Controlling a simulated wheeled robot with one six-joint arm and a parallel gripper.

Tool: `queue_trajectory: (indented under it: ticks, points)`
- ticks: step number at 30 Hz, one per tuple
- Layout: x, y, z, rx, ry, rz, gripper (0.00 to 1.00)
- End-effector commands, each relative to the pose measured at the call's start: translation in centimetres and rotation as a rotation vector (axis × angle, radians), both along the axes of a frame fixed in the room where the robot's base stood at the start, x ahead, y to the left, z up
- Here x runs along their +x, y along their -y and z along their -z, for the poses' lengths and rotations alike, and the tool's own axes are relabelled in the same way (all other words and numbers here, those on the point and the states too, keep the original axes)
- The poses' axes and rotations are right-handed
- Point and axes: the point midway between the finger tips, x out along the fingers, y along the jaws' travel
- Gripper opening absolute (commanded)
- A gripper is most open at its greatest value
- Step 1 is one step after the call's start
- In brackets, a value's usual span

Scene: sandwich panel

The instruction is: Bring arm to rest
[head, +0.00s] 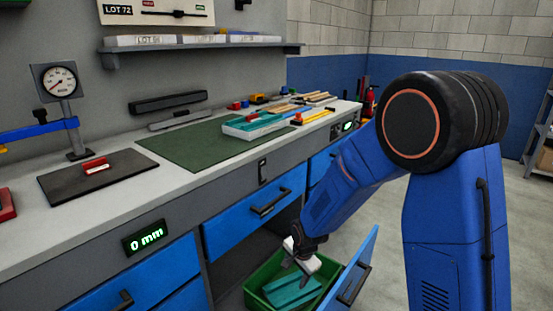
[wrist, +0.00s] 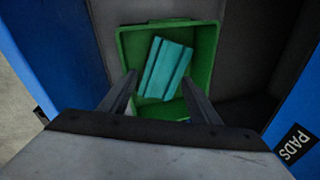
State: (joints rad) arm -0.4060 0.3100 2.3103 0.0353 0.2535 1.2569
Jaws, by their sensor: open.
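My arm, blue with a black joint, reaches down to the low open compartment under the counter. My gripper (head: 296,262) is open above a green bin (head: 258,278). A teal ridged panel (head: 296,288) lies in the bin. In the wrist view my gripper (wrist: 160,92) has its two fingers spread apart, with the teal panel (wrist: 164,68) beyond them on the floor of the green bin (wrist: 208,48). The fingers look empty. The gripper body hides the near part of the bin, where a small blue bit shows.
An open blue door (head: 352,275) stands right beside my gripper; a label reading PADS (wrist: 297,147) shows on blue at the wrist view's right. Blue drawers (head: 255,210) are above. The counter (head: 120,215) carries a green mat (head: 185,150), a tray (head: 255,125) and a dial gauge (head: 60,82).

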Motion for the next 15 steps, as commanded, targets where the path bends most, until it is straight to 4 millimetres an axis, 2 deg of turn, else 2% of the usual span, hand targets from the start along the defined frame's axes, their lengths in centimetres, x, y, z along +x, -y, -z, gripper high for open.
queue_trajectory:
  ticks: [1, 3, 11, 15]
  points:
    - [-0.2, 0.9, -1.7, -0.004, 0.012, -0.018, 0.57]
    - [-0.7, 2.1, -3.6, -0.015, 0.024, -0.054, 0.57]
    - [-3.3, 6.4, -10.1, -0.059, 0.066, -0.181, 0.57]
    - [-5.2, 8.7, -13.2, -0.085, 0.086, -0.248, 0.57]
